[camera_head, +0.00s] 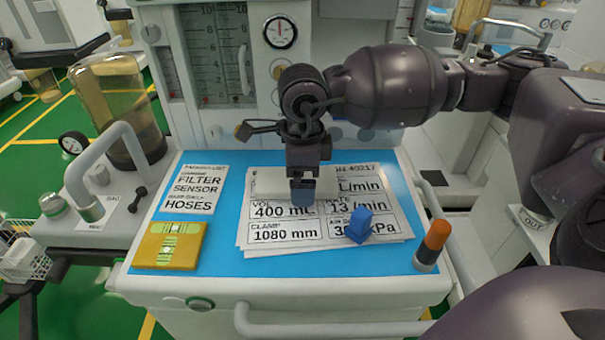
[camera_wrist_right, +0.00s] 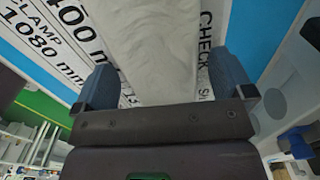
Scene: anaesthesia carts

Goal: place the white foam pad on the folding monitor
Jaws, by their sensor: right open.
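The white foam pad (camera_head: 269,185) lies on the printed sheets on the blue cart top, partly hidden behind my right gripper (camera_head: 303,196). The right wrist view shows the pad (camera_wrist_right: 150,45) as a pale, slightly creased strip. My right gripper (camera_wrist_right: 168,85) is open there, with one blue-grey finger on each side of the pad. I cannot tell whether the fingers touch it. I cannot make out a folding monitor for certain in either view. My left gripper is not in view.
On the blue top (camera_head: 225,262) are a yellow level block (camera_head: 170,245), a small blue block (camera_head: 358,226), an orange-tipped cylinder (camera_head: 433,243) and a packing list (camera_head: 194,189). The cart's gauge panel (camera_head: 215,55) rises behind. A jar (camera_head: 118,105) and curved handle stand left.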

